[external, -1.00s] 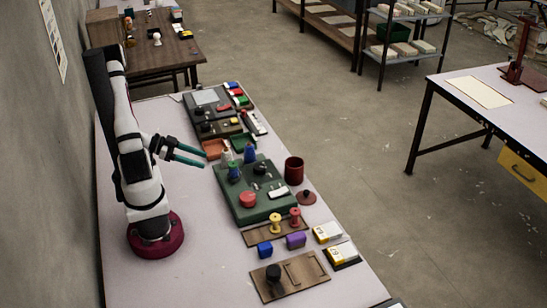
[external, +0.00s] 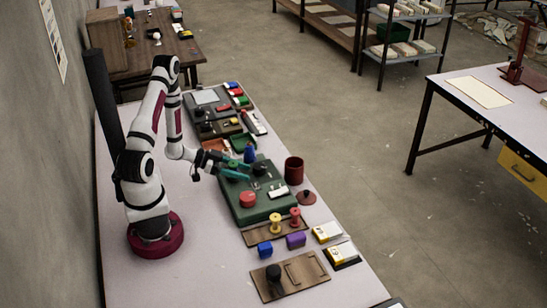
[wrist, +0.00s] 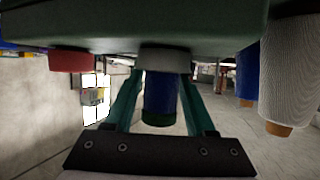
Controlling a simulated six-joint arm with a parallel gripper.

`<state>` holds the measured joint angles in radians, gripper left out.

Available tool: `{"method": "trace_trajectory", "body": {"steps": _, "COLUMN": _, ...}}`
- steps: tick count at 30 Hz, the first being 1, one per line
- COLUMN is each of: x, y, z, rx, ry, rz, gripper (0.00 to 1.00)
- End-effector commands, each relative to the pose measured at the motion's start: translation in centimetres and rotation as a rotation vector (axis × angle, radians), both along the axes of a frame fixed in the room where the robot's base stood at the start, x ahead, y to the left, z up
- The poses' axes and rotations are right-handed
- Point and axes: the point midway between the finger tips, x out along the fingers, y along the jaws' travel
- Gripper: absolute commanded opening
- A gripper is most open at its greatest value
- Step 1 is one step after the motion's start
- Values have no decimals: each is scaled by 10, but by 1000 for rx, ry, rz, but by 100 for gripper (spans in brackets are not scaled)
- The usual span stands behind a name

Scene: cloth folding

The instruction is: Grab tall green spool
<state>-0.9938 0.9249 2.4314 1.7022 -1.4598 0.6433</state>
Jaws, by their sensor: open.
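No plainly green spool shows. A blue spool with a dark green end (wrist: 160,97) stands between the fingers of my open gripper (wrist: 161,78) in the wrist view, which looks upside down. A small gap shows beside the spool, and I cannot tell whether either finger touches it. In the external view my gripper (external: 237,169) is low over the green board (external: 250,213), and its teal fingers mostly hide this spool. Another blue spool (external: 249,154) stands behind my gripper. It also shows at the right in the wrist view (wrist: 245,75), next to a white spool (wrist: 290,75).
A red knob (external: 247,199) sits on the board's near part. A dark red cup (external: 293,170) stands right of the board. Yellow (external: 275,221) and red (external: 295,215) spools stand on a wooden strip in front. Open table lies to the board's left.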

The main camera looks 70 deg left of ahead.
Motion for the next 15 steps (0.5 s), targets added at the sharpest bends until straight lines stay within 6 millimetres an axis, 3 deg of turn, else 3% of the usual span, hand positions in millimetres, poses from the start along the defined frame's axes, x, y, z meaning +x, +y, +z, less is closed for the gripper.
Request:
{"method": "trace_trajectory", "body": {"steps": 7, "x": 3, "y": -1, "z": -1, "rx": 1, "ry": 0, "rz": 2, "gripper": 53}}
{"method": "trace_trajectory", "body": {"steps": 15, "x": 3, "y": 0, "z": -1, "rx": 1, "ry": 0, "rz": 2, "gripper": 5}}
